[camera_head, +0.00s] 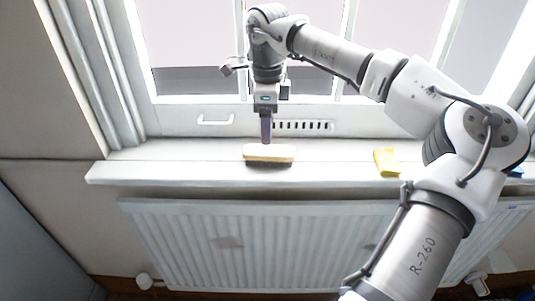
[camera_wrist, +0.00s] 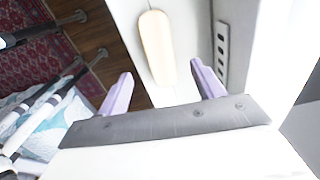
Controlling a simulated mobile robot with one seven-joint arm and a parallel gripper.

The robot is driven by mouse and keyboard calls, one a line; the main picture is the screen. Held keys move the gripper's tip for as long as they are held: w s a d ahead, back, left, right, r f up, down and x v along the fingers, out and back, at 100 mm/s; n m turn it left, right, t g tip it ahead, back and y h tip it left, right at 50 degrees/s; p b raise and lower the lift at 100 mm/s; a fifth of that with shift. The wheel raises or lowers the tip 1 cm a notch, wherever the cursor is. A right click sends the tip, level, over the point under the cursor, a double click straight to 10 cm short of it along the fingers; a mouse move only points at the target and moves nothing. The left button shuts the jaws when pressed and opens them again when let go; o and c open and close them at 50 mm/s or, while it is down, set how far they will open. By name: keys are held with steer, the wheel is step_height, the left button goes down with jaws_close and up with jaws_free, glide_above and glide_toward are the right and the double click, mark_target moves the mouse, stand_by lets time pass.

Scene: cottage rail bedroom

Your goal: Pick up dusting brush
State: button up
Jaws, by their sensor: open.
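The dusting brush (camera_head: 268,153) has a pale wooden back and dark bristles. It lies bristles down on the white window sill, near the middle in the head view. In the wrist view its pale back (camera_wrist: 157,46) shows ahead of my gripper, between the lines of the two fingers. My gripper (camera_head: 266,140) points down at the brush from just above or behind it; I cannot tell whether it touches. The purple fingers (camera_wrist: 160,88) are spread apart with nothing between them in the wrist view.
A yellow sponge-like block (camera_head: 386,162) lies on the sill (camera_head: 180,165) to the right. The sill left of the brush is clear.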

mark_target(269, 150)
step_height(269, 150, down, 8)
steer(key=shift+d+f+p, duration=0.1)
steer(key=shift+d+p, duration=0.05)
steer(key=shift+p, duration=0.6)
steer(key=c, duration=1.1)
